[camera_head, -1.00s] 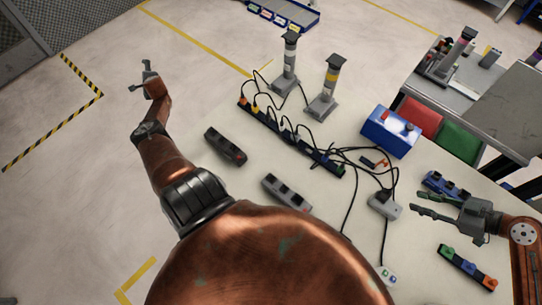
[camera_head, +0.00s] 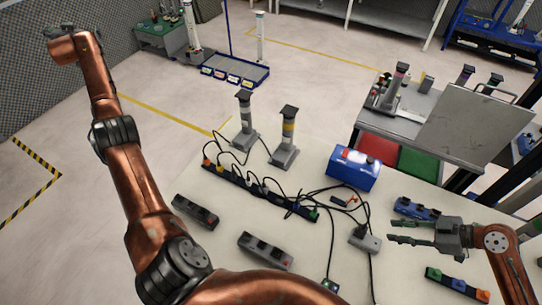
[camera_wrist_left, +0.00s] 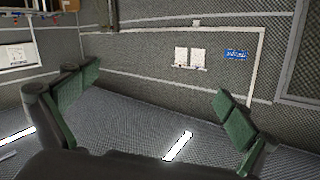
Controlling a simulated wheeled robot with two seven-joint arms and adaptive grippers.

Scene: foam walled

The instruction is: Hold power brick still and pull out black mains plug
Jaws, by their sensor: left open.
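A grey block (camera_head: 365,241), which looks like the power brick, lies on the pale table with black cables at it. A dark plug shape sits at its upper edge, too small to tell clearly. A long black power strip (camera_head: 232,182) with several plugs and cables lies left of it. My right gripper (camera_head: 393,232) is open and empty, just right of the grey block and apart from it. My left gripper (camera_head: 57,32) is raised at the far upper left, away from the table. In the left wrist view its green-padded fingers (camera_wrist_left: 156,88) are spread with nothing between them.
Two short grey strips (camera_head: 196,212) (camera_head: 265,251) lie at the table's front left. Two posts (camera_head: 244,122) (camera_head: 286,140) stand behind the power strip. A blue box (camera_head: 352,170), a blue strip (camera_head: 416,208) and a coloured-socket strip (camera_head: 457,284) lie towards the right.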

